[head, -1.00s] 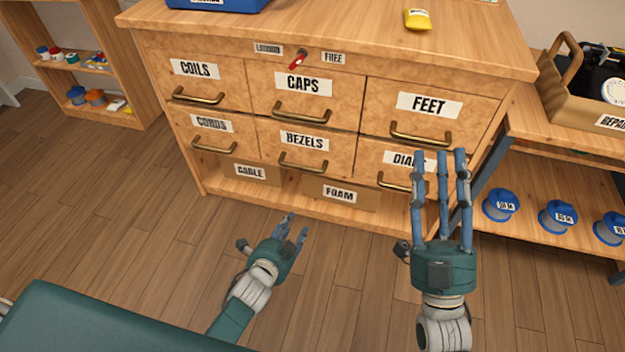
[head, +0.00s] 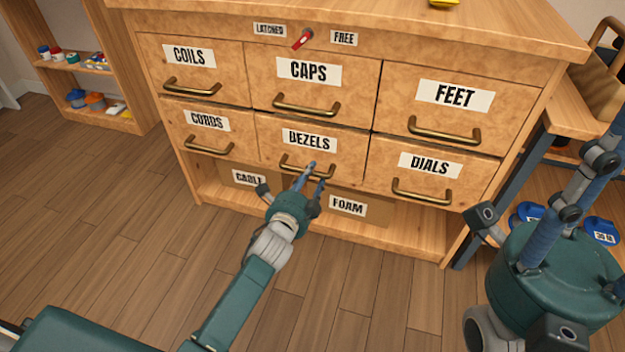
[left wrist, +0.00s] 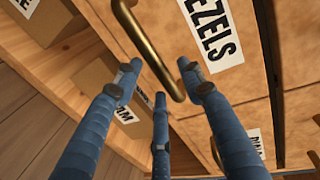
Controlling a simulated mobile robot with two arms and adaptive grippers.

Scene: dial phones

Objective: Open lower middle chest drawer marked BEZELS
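The BEZELS drawer (head: 275,140) is the lower middle one in the wooden chest and sits shut, flush with its neighbours. Its brass handle (head: 292,166) is partly behind my left gripper (head: 312,175). In the left wrist view the handle (left wrist: 150,50) runs slantwise just beyond and between the spread blue fingers of my left gripper (left wrist: 155,90). The fingers are open and not closed on it; whether any touches it I cannot tell. My right gripper (head: 590,220) is large at the right edge, fingers apart and partly cut off, holding nothing visible.
A red lever (head: 302,39) sits between the LATCHED and FREE labels, its red end pointing down-left. FOAM (head: 360,205) and CABLE (head: 240,177) boxes stand on the shelf below. A side bench (head: 570,105) is near my right arm. Floor before the chest is clear.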

